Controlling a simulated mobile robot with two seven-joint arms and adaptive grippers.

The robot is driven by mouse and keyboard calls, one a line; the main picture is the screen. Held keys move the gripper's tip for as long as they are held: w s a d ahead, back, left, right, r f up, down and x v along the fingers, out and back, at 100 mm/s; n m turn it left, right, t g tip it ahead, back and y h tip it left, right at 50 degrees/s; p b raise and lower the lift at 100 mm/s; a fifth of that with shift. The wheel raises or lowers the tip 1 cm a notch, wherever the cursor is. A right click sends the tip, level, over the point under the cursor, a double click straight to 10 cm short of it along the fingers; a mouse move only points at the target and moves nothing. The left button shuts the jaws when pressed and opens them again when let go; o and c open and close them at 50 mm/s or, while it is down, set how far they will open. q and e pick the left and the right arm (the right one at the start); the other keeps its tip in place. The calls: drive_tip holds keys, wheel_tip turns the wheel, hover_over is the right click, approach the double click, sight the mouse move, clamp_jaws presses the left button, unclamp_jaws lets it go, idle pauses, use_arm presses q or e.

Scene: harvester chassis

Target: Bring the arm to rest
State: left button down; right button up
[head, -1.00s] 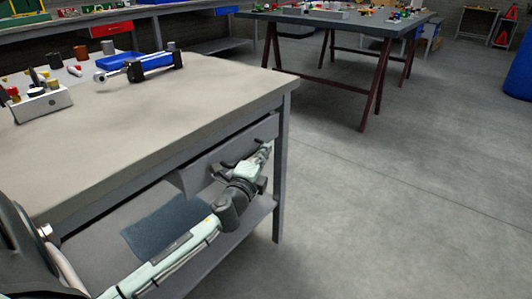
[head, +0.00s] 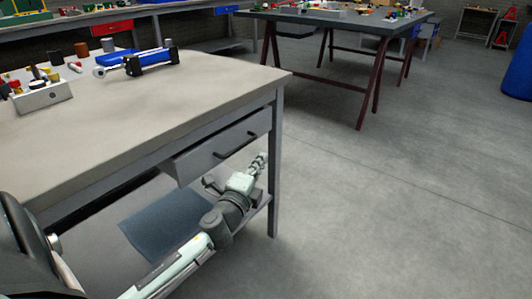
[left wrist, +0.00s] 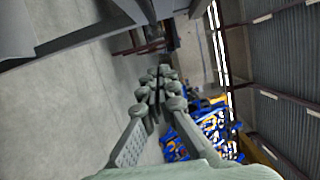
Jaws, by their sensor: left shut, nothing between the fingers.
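My left arm (head: 185,262) comes in from the lower left of the head view and reaches along the near side of the workbench. My left gripper (head: 262,160) is at its far end, below the drawer front and close to the bench's front leg. In the left wrist view my left gripper (left wrist: 158,85) points out over open floor, its fingers together and nothing held. My right gripper is not in view.
The workbench (head: 160,110) has a slightly open drawer (head: 225,145) with a dark handle, and a lower shelf. A blue tool (head: 135,60) and small parts lie on top. A second table (head: 340,22) stands behind. Grey floor (head: 400,190) at right is clear.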

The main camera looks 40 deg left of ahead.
use_arm(q)
drive_tip(key=s+d+f+n+g+p, duration=0.1)
drive_tip(key=s+f+n+g, duration=0.75)
drive_tip(key=s+f, duration=0.55)
drive_tip(key=s+d+f+n+g+h+p, duration=0.1)
drive_tip(key=s+d+f+n+g+h, duration=0.2)
drive_tip(key=s+d+f, duration=0.7)
wheel_tip(320, 180, down, 3)
drive_tip(key=n+g, duration=0.2)
drive_tip(key=shift+s+d+g, duration=0.15)
drive_tip(key=shift+s+g, duration=0.1)
drive_tip(key=shift+g, duration=0.1)
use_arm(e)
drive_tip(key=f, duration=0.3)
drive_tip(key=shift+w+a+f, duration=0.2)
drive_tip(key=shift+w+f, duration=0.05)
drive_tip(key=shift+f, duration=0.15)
use_arm(q)
drive_tip(key=shift+r, duration=0.1)
